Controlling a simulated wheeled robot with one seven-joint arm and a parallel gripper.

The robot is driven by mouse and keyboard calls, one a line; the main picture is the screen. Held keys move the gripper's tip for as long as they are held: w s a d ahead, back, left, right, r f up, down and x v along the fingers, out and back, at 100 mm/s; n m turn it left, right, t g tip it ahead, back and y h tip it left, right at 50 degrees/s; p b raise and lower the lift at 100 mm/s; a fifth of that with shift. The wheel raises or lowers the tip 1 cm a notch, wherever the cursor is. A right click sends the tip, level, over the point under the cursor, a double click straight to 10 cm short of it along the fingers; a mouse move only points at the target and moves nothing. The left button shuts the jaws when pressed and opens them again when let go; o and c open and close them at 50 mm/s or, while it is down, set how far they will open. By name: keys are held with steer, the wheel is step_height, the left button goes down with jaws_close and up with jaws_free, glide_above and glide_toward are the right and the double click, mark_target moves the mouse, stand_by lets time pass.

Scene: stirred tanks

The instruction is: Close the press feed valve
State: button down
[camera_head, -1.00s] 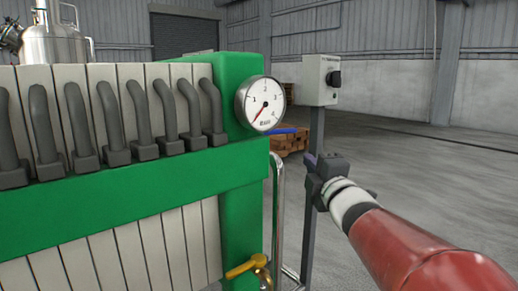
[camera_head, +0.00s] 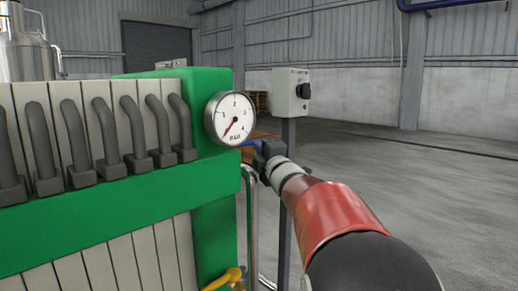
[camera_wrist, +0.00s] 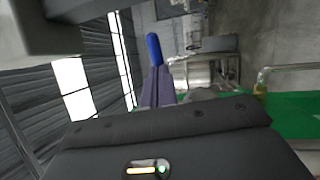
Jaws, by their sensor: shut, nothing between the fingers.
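A blue lever handle (camera_head: 249,143), which looks like the press feed valve's handle, shows behind the green press frame (camera_head: 215,215), just below the pressure gauge. Most of it is hidden by the frame and my gripper. My gripper (camera_head: 258,152) is at the lever's right end in the head view. In the wrist view the blue handle (camera_wrist: 153,48) stands just beyond the tips of my shut fingers (camera_wrist: 155,72). Nothing is between the fingers. I cannot tell whether they touch the handle. The valve body is not clearly visible.
The round gauge (camera_head: 230,118) is close to my gripper, with its needle at the low left. A grey control box (camera_head: 291,92) with a black knob stands on a post behind. Open floor lies to the right.

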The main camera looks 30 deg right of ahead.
stand_by(0.3)
steer(key=w+n+y+p, duration=0.1)
steer(key=y, duration=0.1)
steer(key=w+n+y+p, duration=0.1)
steer(key=y, duration=0.1)
steer(key=w+d+n+y+p, duration=0.1)
steer(key=y, duration=0.1)
steer(key=shift+w+f+n+g+y, duration=0.1)
steer(key=shift+w+n+g+y, duration=0.2)
steer(key=shift+w+n+g, duration=0.1)
